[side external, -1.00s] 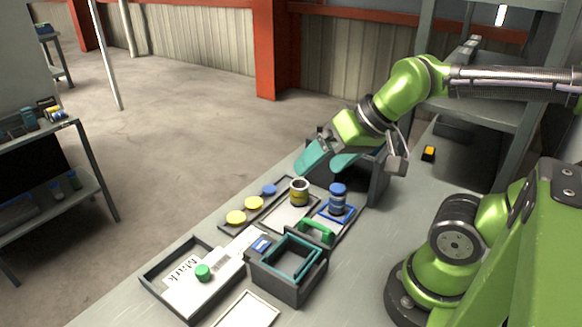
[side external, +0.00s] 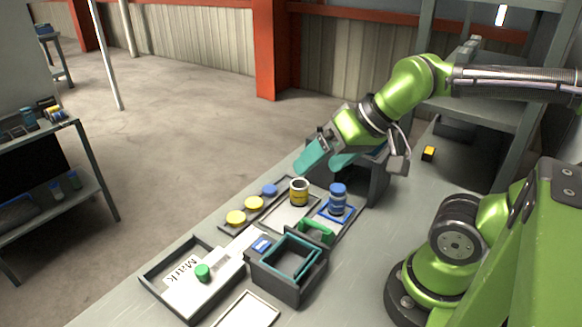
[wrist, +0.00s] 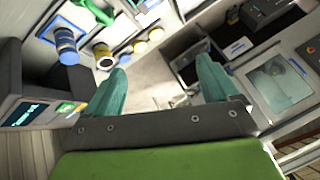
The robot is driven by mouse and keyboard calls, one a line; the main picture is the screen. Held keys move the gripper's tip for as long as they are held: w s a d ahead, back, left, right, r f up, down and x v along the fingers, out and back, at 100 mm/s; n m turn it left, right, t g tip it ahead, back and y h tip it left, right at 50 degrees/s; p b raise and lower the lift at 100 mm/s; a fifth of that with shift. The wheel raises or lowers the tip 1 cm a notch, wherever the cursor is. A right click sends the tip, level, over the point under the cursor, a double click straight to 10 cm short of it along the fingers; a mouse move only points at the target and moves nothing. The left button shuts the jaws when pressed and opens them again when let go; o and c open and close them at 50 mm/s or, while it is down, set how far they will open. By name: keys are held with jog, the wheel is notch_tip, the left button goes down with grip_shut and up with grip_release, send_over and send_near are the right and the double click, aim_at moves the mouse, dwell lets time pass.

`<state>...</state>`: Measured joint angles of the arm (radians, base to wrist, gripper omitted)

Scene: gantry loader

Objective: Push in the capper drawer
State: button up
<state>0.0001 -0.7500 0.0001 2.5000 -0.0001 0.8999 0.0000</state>
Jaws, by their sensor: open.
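No part is clearly marked as the capper drawer. A dark housing (side external: 377,178) stands at the far end of the bench, partly hidden behind my gripper. A dark box with a lit screen (wrist: 30,112) is at the left of the wrist view; whether it is the same housing, I cannot tell. My gripper (side external: 326,160) has teal fingers spread apart with nothing between them. It hangs above the far end of the bench, in front of the housing. In the wrist view the open fingers (wrist: 165,82) point over a pale surface. Contact with the housing cannot be made out.
A yellow-banded can (side external: 299,191) and a blue jar (side external: 338,200) stand near my gripper, with yellow caps (side external: 254,203) beside them. A teal-rimmed box (side external: 312,271), green handle (side external: 317,229) and dark tray (side external: 150,277) with a green knob (side external: 203,272) lie nearer.

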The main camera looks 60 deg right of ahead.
jog(key=shift+a, duration=0.15)
jog(key=shift+c, duration=1.2)
jog(key=w+a+f+g, duration=0.1)
jog(key=w+f+g+y, duration=0.1)
jog(key=f, duration=0.1)
jog(key=shift+w+a+g, duration=0.2)
jog(key=shift+a+g, duration=0.1)
jog(key=shift+a, duration=0.1)
jog(key=c, duration=0.6)
jog(key=m+g+h, duration=0.5)
jog(key=m+g, duration=0.3)
jog(key=m, duration=1.2)
send_near(317, 224)
jog(key=w+a+r, duration=0.2)
jog(key=w+r, duration=0.2)
notch_tip(317, 224, up, 3)
jog(key=m, duration=0.9)
jog(key=s+d+f+m, duration=0.1)
jog(key=s+f, duration=0.1)
jog(key=f, duration=0.3)
jog(key=s+d+f+m, duration=0.1)
jog(key=s+f, duration=0.1)
jog(key=f, duration=0.2)
jog(key=s+d+f+m+g, duration=0.1)
jog(key=s+f, duration=0.1)
jog(key=f, duration=0.3)
jog(key=shift+d+f+m, duration=0.15)
jog(key=shift+f+m, duration=0.15)
